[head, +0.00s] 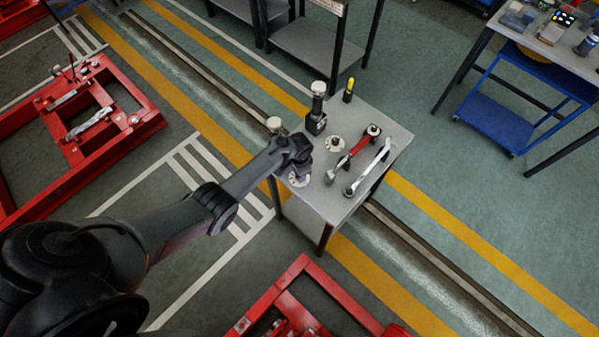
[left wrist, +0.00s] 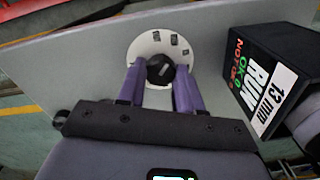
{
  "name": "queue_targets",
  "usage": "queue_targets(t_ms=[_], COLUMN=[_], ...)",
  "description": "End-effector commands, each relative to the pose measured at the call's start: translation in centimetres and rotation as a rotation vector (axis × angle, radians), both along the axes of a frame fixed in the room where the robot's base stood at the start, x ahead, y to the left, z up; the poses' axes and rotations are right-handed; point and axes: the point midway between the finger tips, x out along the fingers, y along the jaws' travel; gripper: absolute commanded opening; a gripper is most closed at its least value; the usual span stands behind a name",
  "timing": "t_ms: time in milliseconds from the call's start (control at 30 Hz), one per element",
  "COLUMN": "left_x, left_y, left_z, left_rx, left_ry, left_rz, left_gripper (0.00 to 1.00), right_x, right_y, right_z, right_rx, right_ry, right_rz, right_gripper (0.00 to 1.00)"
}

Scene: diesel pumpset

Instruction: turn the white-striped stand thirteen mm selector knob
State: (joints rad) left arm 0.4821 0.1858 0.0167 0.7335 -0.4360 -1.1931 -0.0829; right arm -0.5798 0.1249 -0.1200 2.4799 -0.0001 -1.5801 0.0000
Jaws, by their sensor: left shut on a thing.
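The selector knob (left wrist: 160,69) is small, round and black with a pale stripe on top. It sits at the middle of a white round dial (left wrist: 145,45) with several small dark labels around its rim. My left gripper (left wrist: 160,74) has one purple finger on each side of the knob and is shut on it. In the head view my left gripper (head: 299,170) is over the near-left part of the grey stand, and the dial (head: 299,181) shows just below it. The knob is hidden there. My right gripper is not in view.
A black box (left wrist: 262,80) marked "13 mm" and "RUN" stands close right of the dial in the wrist view.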

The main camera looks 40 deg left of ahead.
Motion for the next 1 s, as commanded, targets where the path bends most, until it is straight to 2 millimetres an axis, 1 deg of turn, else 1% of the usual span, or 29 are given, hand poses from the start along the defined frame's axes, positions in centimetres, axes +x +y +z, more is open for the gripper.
queue_targets(t_ms=[300,333,467,500,800,933,1000], left_x=[0.0,0.0,0.0,0.0,0.0,0.1,0.0], left_y=[0.0,0.0,0.0,0.0,0.0,0.0,0.0], left_z=[0.0,0.0,0.0,0.0,0.2,1.2,2.1], left_rx=[0.000,0.000,0.000,0.000,0.000,-0.001,-0.001], left_ry=[0.000,0.000,0.000,0.000,-0.001,-0.003,-0.002], left_rz=[-0.001,-0.001,0.000,0.000,0.000,0.000,0.000], left_gripper=[0.04,0.38,0.58,0.60,0.60,0.60,0.60], right_x=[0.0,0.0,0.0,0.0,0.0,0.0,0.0], right_y=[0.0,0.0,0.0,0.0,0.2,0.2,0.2], right_z=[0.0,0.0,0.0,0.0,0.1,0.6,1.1], right_rx=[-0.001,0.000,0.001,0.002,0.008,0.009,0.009], right_ry=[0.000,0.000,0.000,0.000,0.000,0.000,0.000], right_rz=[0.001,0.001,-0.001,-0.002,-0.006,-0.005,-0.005], right_gripper=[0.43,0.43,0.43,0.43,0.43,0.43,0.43])
